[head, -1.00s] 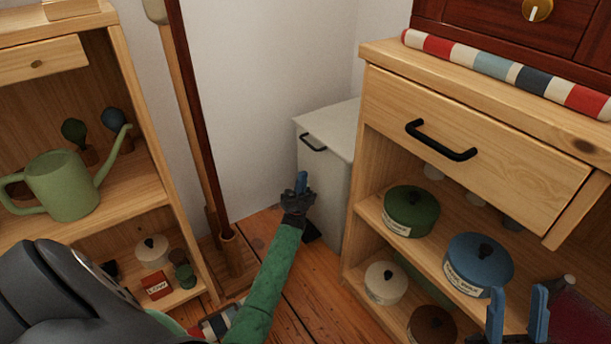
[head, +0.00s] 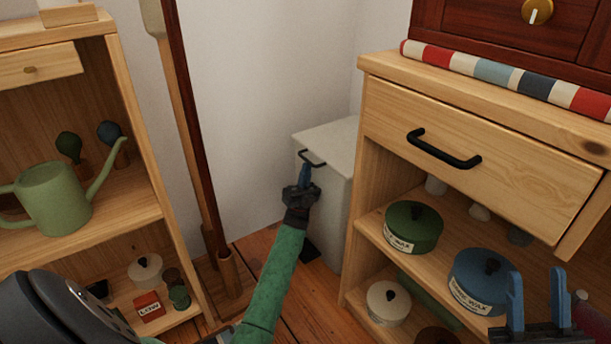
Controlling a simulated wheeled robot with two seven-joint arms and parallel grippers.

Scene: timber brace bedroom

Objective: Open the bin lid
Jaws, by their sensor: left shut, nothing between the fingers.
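The bin (head: 338,215) is a pale grey box in the corner at the back. Its lid (head: 335,138) lies flat and closed on top. A black handle (head: 312,158) sits at the lid's front edge. My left gripper (head: 306,168) is in front of the bin, its blue fingers together and pointing up just below the handle. Whether they touch the handle is not clear. My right gripper (head: 537,292) is at the bottom right, its two blue fingers apart with nothing seen between them.
A wooden cabinet (head: 480,108) with a drawer and lidded pots stands close to the right of the bin. A shelf unit (head: 137,150) with a green watering can (head: 55,198) is on the left. Upright poles (head: 190,120) lean between shelf and bin. A black pedal-like piece (head: 309,250) is at the bin's base.

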